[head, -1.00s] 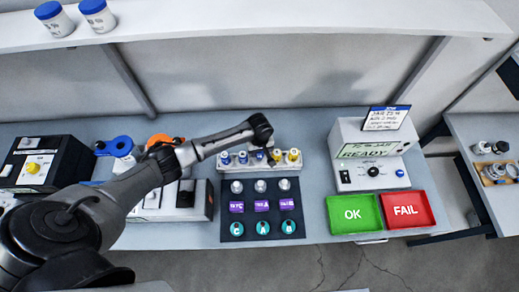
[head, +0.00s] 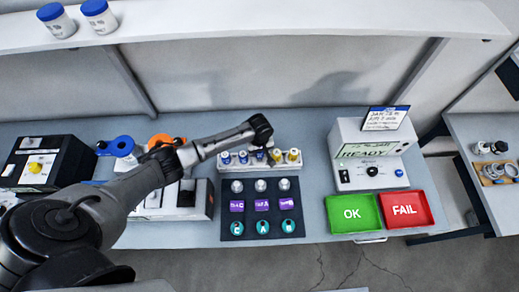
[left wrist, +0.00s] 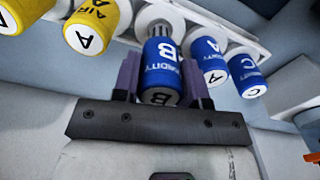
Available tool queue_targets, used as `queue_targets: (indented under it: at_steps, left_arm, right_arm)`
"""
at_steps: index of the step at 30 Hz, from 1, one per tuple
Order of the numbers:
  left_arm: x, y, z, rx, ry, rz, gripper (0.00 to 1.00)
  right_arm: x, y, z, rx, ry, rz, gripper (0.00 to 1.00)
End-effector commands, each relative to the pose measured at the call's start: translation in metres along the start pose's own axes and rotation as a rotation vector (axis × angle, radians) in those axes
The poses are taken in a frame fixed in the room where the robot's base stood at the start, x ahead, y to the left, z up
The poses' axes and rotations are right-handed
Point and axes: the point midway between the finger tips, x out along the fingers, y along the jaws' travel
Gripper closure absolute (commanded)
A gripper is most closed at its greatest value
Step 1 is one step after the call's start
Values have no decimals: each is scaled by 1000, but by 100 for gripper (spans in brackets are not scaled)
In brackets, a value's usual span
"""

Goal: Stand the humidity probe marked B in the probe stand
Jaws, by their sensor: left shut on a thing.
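The humidity probe marked B (left wrist: 161,66) is a blue cylinder with a white lettered end. My left gripper (left wrist: 159,88) is shut on it, a finger on each side. A ribbed silver part of the probe shows between its blue body and a white socket of the rack (left wrist: 225,30); I cannot tell whether its tip is clear of the socket. In the head view my left gripper (head: 269,150) is at the white rack (head: 232,168) and largely covers probe B. I cannot tell which thing is the probe stand. My right gripper is out of view.
Blue probes A (left wrist: 210,64) and C (left wrist: 246,75) and yellow probes (head: 293,155) stand close beside B. A dark mat (head: 250,184) with several silver, purple and teal pieces lies in front. A READY tester (head: 372,172), green OK tray (head: 352,232) and red FAIL tray (head: 421,222) are right.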

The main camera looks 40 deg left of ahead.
Motion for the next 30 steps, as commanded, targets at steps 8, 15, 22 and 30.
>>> queue_targets:
  at_steps: [8, 15, 22, 30]
  left_arm:
    - [3, 1, 1, 1, -1, 1, 86]
    - [5, 0, 0, 0, -1, 1, 86]
    - [5, 0, 0, 0, 0, 0, 86]
    - [7, 0, 0, -1, -1, 0, 86]
  right_arm:
    - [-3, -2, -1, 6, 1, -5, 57]
    - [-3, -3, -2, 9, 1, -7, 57]
    - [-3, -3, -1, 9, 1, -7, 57]
    - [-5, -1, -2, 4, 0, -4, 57]
